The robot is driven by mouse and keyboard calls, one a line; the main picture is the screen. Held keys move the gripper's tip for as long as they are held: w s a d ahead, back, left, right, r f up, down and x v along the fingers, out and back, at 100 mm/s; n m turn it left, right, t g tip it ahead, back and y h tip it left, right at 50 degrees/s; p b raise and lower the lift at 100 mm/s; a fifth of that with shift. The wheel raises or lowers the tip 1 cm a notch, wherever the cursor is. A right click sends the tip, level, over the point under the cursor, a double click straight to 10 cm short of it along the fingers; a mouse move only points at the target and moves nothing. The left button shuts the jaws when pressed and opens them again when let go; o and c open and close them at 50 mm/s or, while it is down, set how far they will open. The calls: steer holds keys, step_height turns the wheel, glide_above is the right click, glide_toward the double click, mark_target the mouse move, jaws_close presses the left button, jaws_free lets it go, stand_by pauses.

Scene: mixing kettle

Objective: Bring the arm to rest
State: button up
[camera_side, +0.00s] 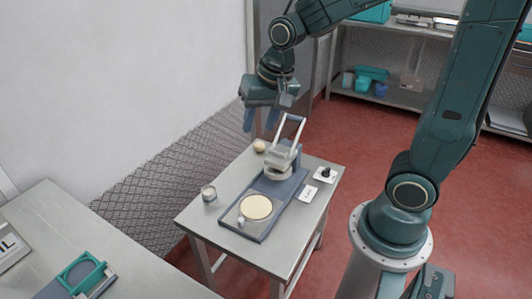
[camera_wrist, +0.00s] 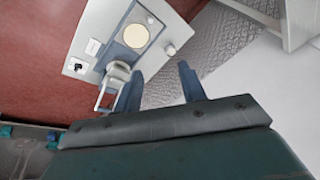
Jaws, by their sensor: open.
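My gripper (camera_side: 262,118) is open and empty. It hangs in the air above the far left end of the small metal table (camera_side: 200,222), near the wall. In the wrist view its two blue fingers (camera_wrist: 160,88) stand apart with nothing between them. The mixing device (camera_side: 280,165) stands on a blue-grey base plate on the table, with its pale handle frame raised. A round cream disc (camera_side: 256,207) lies at the near end of the base plate.
A small metal cup (camera_side: 209,194) stands at the table's left edge. A round cream knob (camera_side: 259,146) is at the far edge. A black knob (camera_side: 325,173) sits on a white plate at the right. The white wall (camera_side: 110,80) is close behind my gripper. Another bench (camera_side: 130,270) stands at lower left.

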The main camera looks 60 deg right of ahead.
steer(key=s+r+n+t, duration=0.1)
steer(key=s+r+n, duration=0.2)
steer(key=s, duration=0.4)
steer(key=s+a+r+n+t, duration=0.1)
steer(key=s+r+n, duration=0.2)
steer(key=s, duration=0.4)
steer(key=shift+s+a+r+n, duration=0.15)
steer(key=shift+s+r+n, duration=0.05)
steer(key=shift+n, duration=0.4)
